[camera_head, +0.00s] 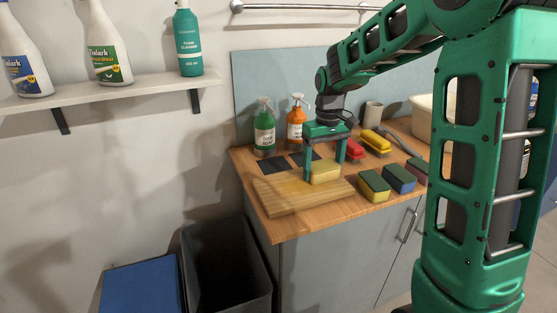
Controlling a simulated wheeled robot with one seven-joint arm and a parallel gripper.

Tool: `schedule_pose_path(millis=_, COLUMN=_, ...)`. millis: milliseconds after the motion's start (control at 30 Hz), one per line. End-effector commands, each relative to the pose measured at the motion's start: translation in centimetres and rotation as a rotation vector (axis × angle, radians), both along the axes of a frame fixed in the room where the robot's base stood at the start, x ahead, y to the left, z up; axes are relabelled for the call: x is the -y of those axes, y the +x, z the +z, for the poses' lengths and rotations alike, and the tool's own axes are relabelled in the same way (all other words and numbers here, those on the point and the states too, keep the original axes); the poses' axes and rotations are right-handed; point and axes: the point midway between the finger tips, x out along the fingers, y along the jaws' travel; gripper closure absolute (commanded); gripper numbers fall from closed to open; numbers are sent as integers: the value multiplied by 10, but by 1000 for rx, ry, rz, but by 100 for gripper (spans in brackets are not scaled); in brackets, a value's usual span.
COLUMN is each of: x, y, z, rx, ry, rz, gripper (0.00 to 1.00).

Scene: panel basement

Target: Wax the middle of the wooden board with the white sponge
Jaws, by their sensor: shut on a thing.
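The wooden board (285,198) lies on the worktop near its left front corner. My gripper (325,166) points down over the right part of the board, its two green fingers on either side of a pale yellowish sponge (326,173). It is shut on this sponge. The sponge is at or just above the board's surface; I cannot tell whether it touches. No plainly white sponge shows; the held one is the palest.
A dark bin (225,262) stands below left.

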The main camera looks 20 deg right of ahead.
Motion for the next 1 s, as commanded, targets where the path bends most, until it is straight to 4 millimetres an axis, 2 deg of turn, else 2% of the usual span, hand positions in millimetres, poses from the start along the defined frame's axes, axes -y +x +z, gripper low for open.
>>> schedule_pose_path(millis=300, x=18, y=2, z=0, rx=0, ry=-1, rz=13, gripper=48)
schedule_pose_path(millis=367, x=17, y=3, z=6, rx=1, ry=-1, rz=15, gripper=48)
schedule_pose_path(millis=400, x=16, y=3, z=18, rx=6, ry=-1, rz=15, gripper=48)
schedule_pose_path(millis=1000, x=15, y=3, z=70, rx=2, ry=0, rz=17, gripper=48)
